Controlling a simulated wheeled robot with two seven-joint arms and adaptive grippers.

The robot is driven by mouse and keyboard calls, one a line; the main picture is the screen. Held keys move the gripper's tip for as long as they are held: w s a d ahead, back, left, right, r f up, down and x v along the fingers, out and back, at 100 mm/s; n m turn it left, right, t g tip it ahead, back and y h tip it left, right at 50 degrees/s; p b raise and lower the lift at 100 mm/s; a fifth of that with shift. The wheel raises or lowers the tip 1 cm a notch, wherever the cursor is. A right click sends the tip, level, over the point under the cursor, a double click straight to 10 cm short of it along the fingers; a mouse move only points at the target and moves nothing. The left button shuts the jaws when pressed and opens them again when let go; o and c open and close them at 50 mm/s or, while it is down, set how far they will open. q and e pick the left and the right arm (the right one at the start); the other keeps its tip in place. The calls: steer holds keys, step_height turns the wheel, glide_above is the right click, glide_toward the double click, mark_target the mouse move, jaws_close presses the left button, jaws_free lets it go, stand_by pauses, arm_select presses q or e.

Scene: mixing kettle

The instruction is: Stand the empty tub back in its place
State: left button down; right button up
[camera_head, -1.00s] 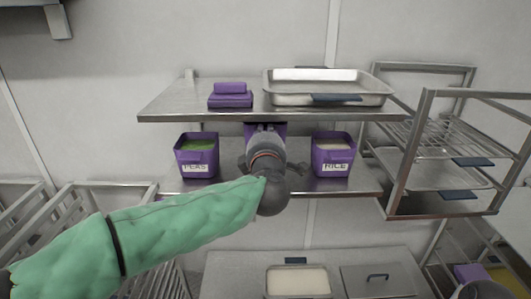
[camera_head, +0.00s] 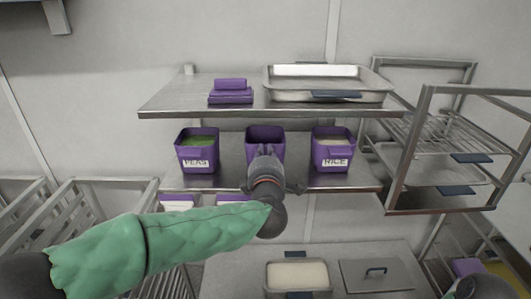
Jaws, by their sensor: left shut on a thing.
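The empty purple tub (camera_head: 265,132) is on the middle shelf level, between the tub labelled PEAS (camera_head: 197,150) and the tub labelled RICE (camera_head: 333,150). It looks upright and its visible inside is dark. My left gripper (camera_head: 265,158) is at the tub's front, shut on it, and hides its lower front. I cannot tell whether the tub's base touches the shelf (camera_head: 220,178).
A wire rack (camera_head: 445,150) stands at right. Below are a pale-filled pan (camera_head: 297,276) and a lidded pan (camera_head: 377,276).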

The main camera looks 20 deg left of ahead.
arm_select(q)
steer(key=c, duration=1.7)
jaws_free()
steer(key=shift+f, duration=0.2)
steer(key=o, duration=0.4)
steer(key=shift+w, duration=0.1)
steer(key=shift+r, duration=0.1)
steer(key=shift+r, duration=0.1)
steer(key=b+v, duration=0.2)
steer(key=v, duration=1)
steer(key=shift+r, duration=0.1)
